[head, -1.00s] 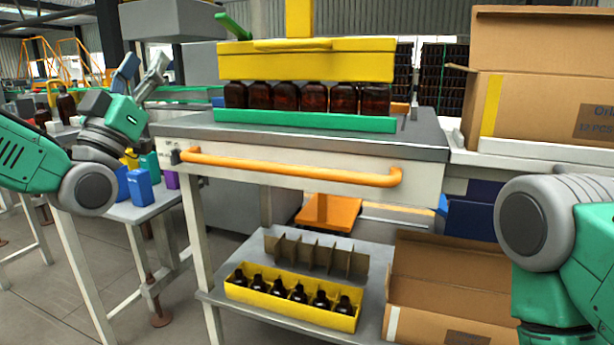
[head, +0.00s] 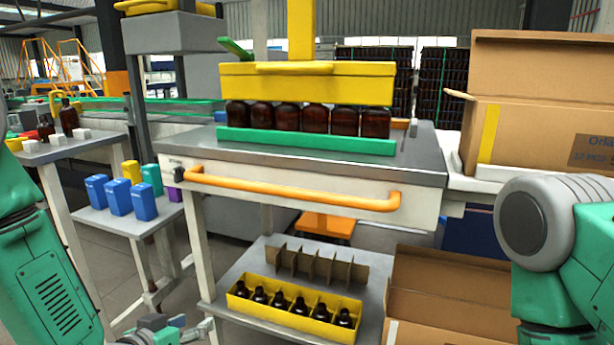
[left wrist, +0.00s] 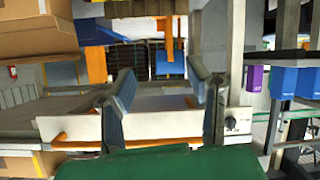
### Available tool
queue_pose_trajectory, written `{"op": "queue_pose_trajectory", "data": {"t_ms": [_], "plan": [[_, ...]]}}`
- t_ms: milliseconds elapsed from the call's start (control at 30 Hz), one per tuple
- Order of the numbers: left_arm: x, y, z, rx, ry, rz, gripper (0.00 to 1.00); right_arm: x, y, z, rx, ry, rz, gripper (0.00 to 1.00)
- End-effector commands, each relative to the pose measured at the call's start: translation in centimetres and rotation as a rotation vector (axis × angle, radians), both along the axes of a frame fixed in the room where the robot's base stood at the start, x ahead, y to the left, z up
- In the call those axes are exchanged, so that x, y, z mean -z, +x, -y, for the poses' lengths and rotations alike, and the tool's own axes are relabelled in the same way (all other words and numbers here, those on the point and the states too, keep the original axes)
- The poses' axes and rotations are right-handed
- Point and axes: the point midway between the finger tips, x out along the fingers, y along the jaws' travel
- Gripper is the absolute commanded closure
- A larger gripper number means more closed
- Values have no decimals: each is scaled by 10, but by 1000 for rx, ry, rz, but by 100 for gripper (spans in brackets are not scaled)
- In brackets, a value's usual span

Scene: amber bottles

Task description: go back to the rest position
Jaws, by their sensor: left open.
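My left gripper (head: 168,332) is low at the bottom edge of the head view, partly cut off by the frame. It is left of the lower shelf with the yellow crate, in front of the table. In the left wrist view its two fingers (left wrist: 163,88) stand apart with nothing between them. My left arm comes down along the left edge of the head view. My right arm shows at the right edge, but its gripper is out of view.
A table with an orange handle (head: 290,193) carries amber bottles (head: 288,117) under a yellow head (head: 306,84). A yellow crate (head: 290,318) of dark bottles is on the lower shelf. Cardboard boxes (head: 545,115) are at right. Blue containers (head: 118,197) stand on a left side table.

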Motion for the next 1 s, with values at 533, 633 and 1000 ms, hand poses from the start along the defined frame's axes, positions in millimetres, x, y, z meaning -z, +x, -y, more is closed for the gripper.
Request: {"op": "queue_pose_trajectory", "data": {"t_ms": [533, 633, 1000], "plan": [[142, -299, -57, -82, 273, -966, 55, -41, 0, 0, 0, 0, 0, 60], [143, -314, -60, -89, 286, -1010, 55, -42, 0, 0, 0, 0, 0, 60], [143, -316, -61, -90, 288, -1016, 55, -41, 0, 0, 0, 0, 0, 60]]}}
